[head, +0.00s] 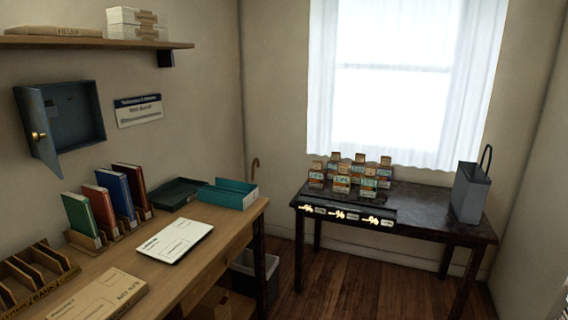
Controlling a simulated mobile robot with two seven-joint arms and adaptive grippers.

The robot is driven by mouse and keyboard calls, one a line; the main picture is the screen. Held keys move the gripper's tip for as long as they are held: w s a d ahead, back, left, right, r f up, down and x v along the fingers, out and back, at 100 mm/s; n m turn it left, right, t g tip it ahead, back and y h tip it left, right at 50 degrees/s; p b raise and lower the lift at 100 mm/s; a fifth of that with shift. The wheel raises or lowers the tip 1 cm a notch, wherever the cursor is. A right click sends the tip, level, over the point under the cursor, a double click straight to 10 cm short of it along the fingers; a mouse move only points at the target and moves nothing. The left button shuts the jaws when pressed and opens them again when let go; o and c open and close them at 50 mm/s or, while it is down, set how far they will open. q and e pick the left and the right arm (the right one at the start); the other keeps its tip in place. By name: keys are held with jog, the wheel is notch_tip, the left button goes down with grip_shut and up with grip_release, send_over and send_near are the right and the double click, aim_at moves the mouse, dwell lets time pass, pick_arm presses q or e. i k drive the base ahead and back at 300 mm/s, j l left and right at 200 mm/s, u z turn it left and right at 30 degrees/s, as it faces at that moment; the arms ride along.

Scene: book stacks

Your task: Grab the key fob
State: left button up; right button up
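I cannot make out a key fob for certain. A dark front strip (347,216) on the black table shows glowing key-like marks beside small pale labels; whether any is a real fob is too small to tell. Several small labelled packets or stands (342,184) are grouped on the table above that strip. A blue-grey wall cabinet (82,110) hangs at the left with its door open, and its dark inside shows no clear fob. Neither of my grippers is in view.
The black table (440,212) stands under the window and holds a grey bag (470,193) at right. A wooden desk (215,225) at left holds upright books (107,203), trays and papers. A bin (243,278) stands below. Wooden floor (335,285) is open in front.

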aim_at(51, 111)
jog(key=u, duration=1.35)
jog(key=l+u, duration=0.15)
jog(key=l, duration=0.4)
jog(key=k+l+u, duration=0.15)
jog(key=l, duration=0.35)
jog(key=k+l+u, duration=0.15)
jog(key=l, duration=0.35)
jog(key=i+l+u, duration=0.35)
jog(key=l, duration=0.2)
jog(key=k, duration=0.1)
